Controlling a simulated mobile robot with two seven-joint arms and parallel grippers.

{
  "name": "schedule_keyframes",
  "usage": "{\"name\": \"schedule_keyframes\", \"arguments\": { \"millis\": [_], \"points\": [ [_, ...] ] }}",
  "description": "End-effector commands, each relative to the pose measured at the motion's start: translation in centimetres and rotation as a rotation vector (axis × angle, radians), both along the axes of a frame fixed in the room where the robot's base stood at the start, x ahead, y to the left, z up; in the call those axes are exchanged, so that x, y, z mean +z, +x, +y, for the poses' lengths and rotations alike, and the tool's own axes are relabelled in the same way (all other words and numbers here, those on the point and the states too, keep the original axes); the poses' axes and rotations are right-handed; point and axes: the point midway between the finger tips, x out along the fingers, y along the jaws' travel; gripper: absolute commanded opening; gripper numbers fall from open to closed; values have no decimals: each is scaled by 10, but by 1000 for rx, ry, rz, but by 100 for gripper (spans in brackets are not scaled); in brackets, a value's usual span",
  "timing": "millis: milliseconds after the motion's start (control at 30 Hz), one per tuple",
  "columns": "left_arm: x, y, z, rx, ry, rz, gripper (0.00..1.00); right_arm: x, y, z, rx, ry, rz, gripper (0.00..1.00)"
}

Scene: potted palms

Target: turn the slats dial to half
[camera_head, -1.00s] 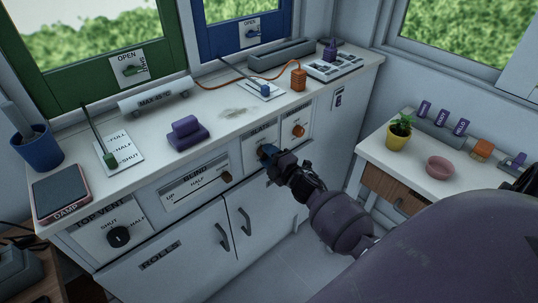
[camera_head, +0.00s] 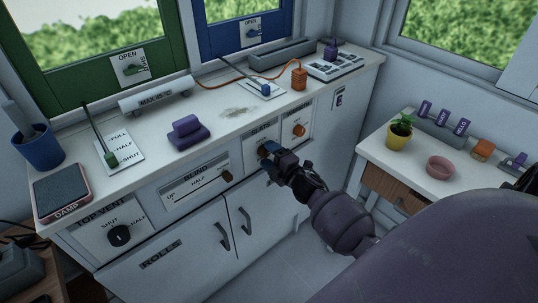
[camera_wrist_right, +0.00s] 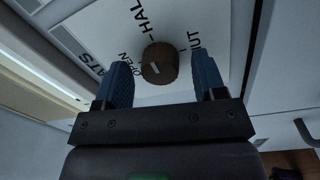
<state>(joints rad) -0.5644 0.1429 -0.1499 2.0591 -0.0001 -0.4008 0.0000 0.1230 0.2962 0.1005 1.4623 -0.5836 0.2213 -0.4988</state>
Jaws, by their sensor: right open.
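The slats dial (camera_wrist_right: 160,63) is a round brown knob with a short white mark on its face. It sits on a white plate (camera_wrist_right: 185,85) lettered OPEN on the left, HALF above and SHUT on the right. I cannot tell for sure which word the mark points to. My right gripper (camera_wrist_right: 164,80) is open, with one blue finger on each side of the dial and gaps visible between. In the head view the right gripper (camera_head: 268,158) is at the slats panel (camera_head: 259,135) on the cabinet front and partly covers the dial. My left gripper is out of view.
An orange knob (camera_head: 298,130) is on the panel just right of the slats panel. The blind slider (camera_head: 227,177) is to the left, and the top vent dial (camera_head: 120,236) farther left. Door handles (camera_head: 245,221) stick out below. The counter (camera_head: 220,125) is above.

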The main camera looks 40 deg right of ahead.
Motion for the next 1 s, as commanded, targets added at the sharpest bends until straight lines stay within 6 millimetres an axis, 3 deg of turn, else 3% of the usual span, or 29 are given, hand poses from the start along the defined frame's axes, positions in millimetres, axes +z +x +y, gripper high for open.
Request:
{"name": "schedule_keyframes", "arguments": {
  "millis": [600,1000],
  "points": [
    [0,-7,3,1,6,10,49,-5,-91,-7,-1,0,0,64],
    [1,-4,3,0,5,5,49,-6,-105,-8,-1,1,0,64]
  ]
}}
